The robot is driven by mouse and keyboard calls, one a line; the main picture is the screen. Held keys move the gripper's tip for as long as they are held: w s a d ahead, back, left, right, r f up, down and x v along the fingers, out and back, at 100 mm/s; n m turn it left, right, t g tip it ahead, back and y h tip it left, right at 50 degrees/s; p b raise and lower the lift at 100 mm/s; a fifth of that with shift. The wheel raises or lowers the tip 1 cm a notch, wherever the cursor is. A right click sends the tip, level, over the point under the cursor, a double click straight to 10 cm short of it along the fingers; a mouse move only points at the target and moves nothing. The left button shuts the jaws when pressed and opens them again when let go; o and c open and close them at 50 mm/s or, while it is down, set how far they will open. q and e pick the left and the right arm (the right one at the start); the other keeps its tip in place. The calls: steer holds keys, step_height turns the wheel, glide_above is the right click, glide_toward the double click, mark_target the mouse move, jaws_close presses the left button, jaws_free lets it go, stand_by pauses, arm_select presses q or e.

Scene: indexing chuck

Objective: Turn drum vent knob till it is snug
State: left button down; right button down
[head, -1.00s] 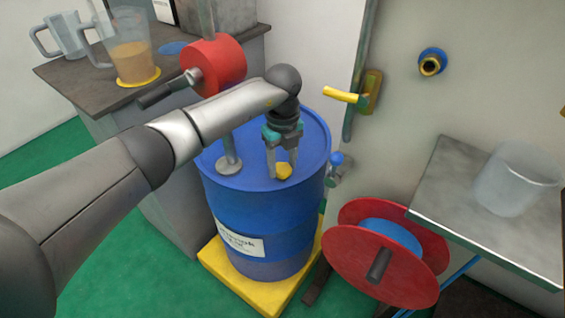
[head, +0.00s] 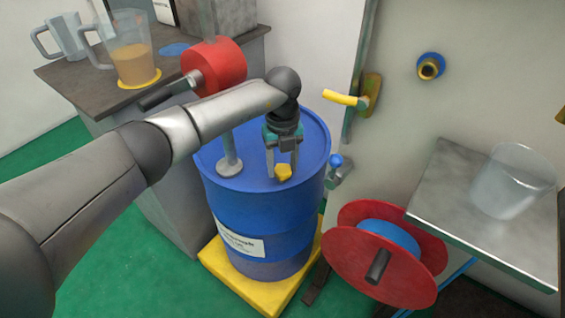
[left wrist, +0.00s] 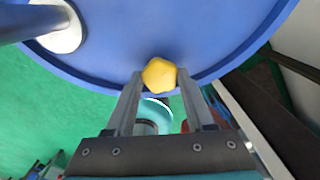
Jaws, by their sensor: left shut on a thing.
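The drum vent knob (head: 283,172) is a small yellow lobed knob on top of the blue drum (head: 262,215). My left gripper (head: 282,168) points down over the drum top, with its two fingers on either side of the knob. In the left wrist view the knob (left wrist: 160,75) sits between the fingertips (left wrist: 158,76) near the drum's rim, and the gripper is shut on it. The knob's underside and stem are hidden. My right gripper is not in view.
A red pump (head: 218,64) with a grey pipe stands on the drum beside my left arm. A red hose reel (head: 350,250) and a metal shelf with a clear beaker (head: 510,182) are at right. A yellow-handled lever (head: 345,99) is on the wall panel.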

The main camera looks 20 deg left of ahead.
arm_select(q)
steer(key=m, duration=0.4)
steer(key=shift+r+m+p, duration=0.1)
steer(key=shift+m+p, duration=0.2)
steer(key=shift+m, duration=0.1)
steer(key=m, duration=0.8)
steer(key=m+b, duration=0.1)
steer(key=m, duration=0.2)
steer(key=shift+m, duration=1.6)
steer(key=shift+m+b, duration=0.4)
steer(key=shift+m, duration=1.2)
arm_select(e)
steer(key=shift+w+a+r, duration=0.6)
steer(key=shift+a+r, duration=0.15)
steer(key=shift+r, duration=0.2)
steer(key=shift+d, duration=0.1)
